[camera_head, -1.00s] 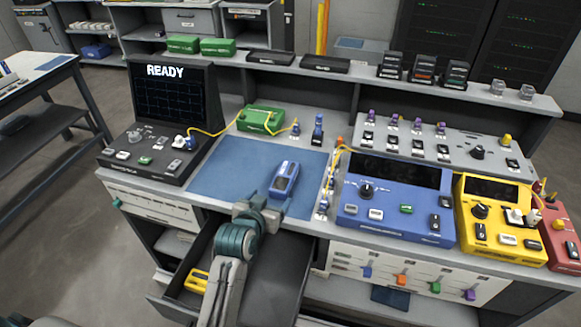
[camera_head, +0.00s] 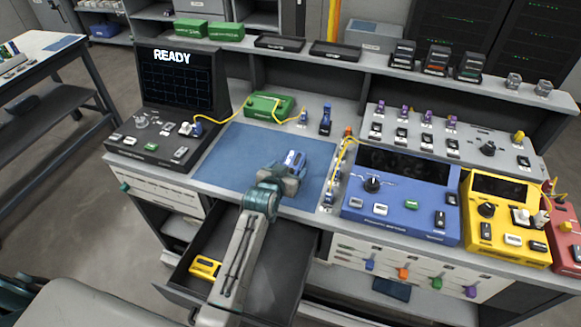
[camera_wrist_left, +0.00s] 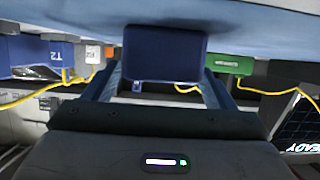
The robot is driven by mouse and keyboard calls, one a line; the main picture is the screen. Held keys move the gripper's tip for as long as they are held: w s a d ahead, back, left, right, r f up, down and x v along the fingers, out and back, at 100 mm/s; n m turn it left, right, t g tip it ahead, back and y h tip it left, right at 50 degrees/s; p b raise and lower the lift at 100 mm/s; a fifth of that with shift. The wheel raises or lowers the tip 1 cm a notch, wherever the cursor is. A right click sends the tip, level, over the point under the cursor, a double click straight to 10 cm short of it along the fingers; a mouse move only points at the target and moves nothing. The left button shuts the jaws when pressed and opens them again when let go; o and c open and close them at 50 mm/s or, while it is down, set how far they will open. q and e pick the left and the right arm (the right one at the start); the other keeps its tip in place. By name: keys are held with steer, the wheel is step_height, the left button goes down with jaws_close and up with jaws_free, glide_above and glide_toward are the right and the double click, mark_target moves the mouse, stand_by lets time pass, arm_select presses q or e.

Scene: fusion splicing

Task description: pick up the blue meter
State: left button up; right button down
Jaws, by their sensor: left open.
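The blue meter (camera_head: 296,158) is a small blue handheld unit with a pale face, lying on the blue mat (camera_head: 235,165). My left gripper (camera_head: 289,172) reaches in over the mat's front edge and covers the near part of the meter. In the left wrist view the blue meter (camera_wrist_left: 165,55) sits between the two spread fingers of my left gripper (camera_wrist_left: 160,85). The gripper is open, and I cannot tell whether a finger touches the meter. My right gripper is not in view.
A large blue instrument (camera_head: 400,205) and a yellow one (camera_head: 500,222) stand right of the mat. A black READY screen unit (camera_head: 175,85) and a green box (camera_head: 270,105) with yellow cable stand left and behind. An open drawer (camera_head: 270,275) lies below my left arm.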

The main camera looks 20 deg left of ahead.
arm_select(q)
steer(key=shift+x, duration=0.9)
steer(key=shift+s, duration=0.1)
steer(key=shift+c, duration=0.2)
steer(key=c, duration=1.1)
steer(key=shift+c, duration=0.5)
steer(key=shift+r, duration=0.15)
